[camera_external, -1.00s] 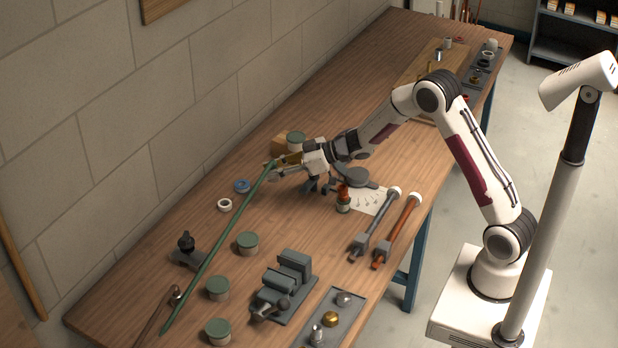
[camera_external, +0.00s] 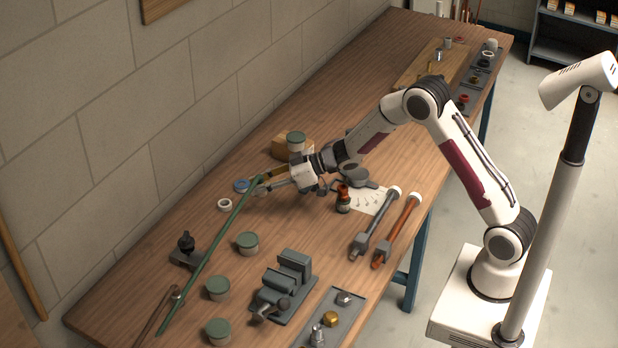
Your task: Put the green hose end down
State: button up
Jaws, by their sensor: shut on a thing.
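The green hose (camera_external: 215,243) runs as a long, nearly straight line across the left part of the workbench, from the front edge area up to my gripper. My gripper (camera_external: 264,184) is shut on its upper end, near the wall side of the bench. The hose passes beside a black fitting and several green-lidded tubs. Whether the held end touches the bench top cannot be told from this view.
A blue tape roll (camera_external: 241,186) and a white roll (camera_external: 225,205) lie close to the held end. A green-lidded tub (camera_external: 296,141) and a wooden block stand behind my gripper. A grey vise (camera_external: 285,285), two pipe wrenches (camera_external: 386,231) and a black fitting (camera_external: 187,250) surround the area.

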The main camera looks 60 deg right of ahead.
send_over(262, 216)
jog(key=shift+w+f, duration=0.1)
jog(key=shift+f, duration=2.2)
jog(key=shift+f, duration=0.1)
jog(key=shift+f, duration=1.8)
jog(key=shift+f, duration=0.1)
jog(key=o, duration=1.1)
jog(key=shift+v, duration=6.05)
jog(key=shift+a, duration=0.1)
